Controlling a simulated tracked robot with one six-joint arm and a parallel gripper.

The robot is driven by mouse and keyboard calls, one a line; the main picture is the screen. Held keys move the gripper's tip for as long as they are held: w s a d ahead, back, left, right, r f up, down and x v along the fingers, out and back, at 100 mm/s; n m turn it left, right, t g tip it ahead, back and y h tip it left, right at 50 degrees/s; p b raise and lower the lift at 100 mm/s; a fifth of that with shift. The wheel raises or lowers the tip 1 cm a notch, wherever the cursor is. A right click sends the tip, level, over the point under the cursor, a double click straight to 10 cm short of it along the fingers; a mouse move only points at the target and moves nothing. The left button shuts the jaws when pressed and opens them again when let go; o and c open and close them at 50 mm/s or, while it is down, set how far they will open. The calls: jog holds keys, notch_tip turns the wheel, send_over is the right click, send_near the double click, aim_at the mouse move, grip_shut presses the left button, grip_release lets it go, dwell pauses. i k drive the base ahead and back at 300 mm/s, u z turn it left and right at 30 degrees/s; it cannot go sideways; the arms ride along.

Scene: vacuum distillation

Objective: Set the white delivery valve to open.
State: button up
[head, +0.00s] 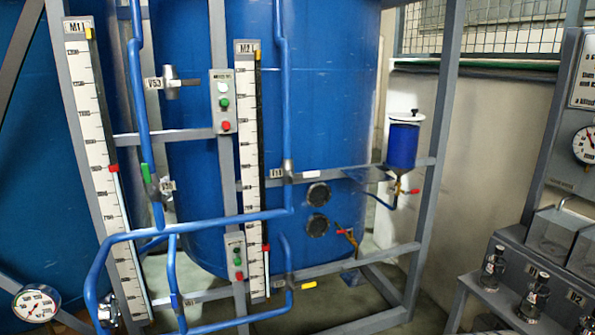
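A valve with a short white handle (310,174) sits on a vertical blue pipe in the middle of the head view, just right of the M2 scale. Its grey body (288,171) is on the pipe, next to a small label that I cannot read surely. The white handle points right, crosswise to the vertical pipe. I take it for the white delivery valve, as no other white handle shows. My gripper is not in view, so its state does not show.
Other valves have a green handle (146,172), a yellow handle (308,285) and a red handle (410,191). The grey frame (440,110), blue pipes and M2 scale (248,180) surround the white handle. A bench with bottles (493,268) stands at right. Some floor shows between frame and bench.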

aim_at(315, 173)
jog(key=u, duration=0.55)
jog(key=i, duration=0.95)
jog(key=u, duration=0.6)
